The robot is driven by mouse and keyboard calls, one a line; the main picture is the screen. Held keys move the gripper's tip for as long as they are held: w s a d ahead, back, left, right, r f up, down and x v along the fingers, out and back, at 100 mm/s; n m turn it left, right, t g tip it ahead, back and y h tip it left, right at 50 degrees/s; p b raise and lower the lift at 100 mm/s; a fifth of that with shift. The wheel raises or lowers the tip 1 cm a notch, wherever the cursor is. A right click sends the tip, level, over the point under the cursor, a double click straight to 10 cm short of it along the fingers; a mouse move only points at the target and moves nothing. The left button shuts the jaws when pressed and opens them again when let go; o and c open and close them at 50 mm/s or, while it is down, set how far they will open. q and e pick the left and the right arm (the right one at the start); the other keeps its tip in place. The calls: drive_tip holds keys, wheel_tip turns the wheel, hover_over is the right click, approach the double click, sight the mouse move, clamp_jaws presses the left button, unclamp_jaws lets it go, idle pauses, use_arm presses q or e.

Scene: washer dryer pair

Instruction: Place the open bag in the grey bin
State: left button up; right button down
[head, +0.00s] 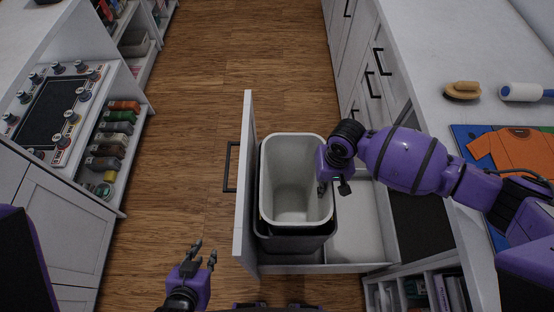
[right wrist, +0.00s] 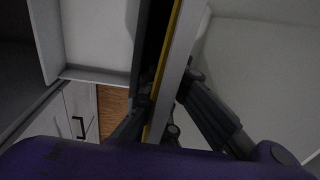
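The grey bin (head: 292,235) stands in the pulled-out drawer. Its light inside and rim show in the head view, with darker grey around its lower part. I cannot make out an open bag in either view. My right gripper (head: 334,188) is at the bin's right rim, fingers pointing down, one on the inner side and one outside. In the right wrist view, its spread fingers (right wrist: 168,100) lie on either side of a pale wall with a yellow strip; I cannot tell whether they press on it. My left gripper (head: 204,250) is open and empty, low and left of the drawer.
The drawer front (head: 245,180) with its dark handle (head: 231,167) stands left of the bin. On the right counter (head: 430,60) are a brush (head: 463,91), a white roller (head: 522,92) and an orange shirt (head: 515,150). A spice rack (head: 115,145) is at left. The wooden floor (head: 235,60) is clear.

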drive_tip(key=shift+f, duration=0.35)
use_arm(q)
drive_tip(key=shift+w+r, duration=0.1)
drive_tip(key=shift+w, duration=0.2)
drive_tip(key=shift+s+f, duration=0.35)
drive_tip(key=shift+s, duration=0.05)
use_arm(e)
drive_tip(key=shift+f, duration=0.55)
drive_tip(key=c, duration=2.3)
unclamp_jaws()
drive_tip(key=shift+o, duration=0.2)
use_arm(q)
drive_tip(key=shift+r, duration=0.1)
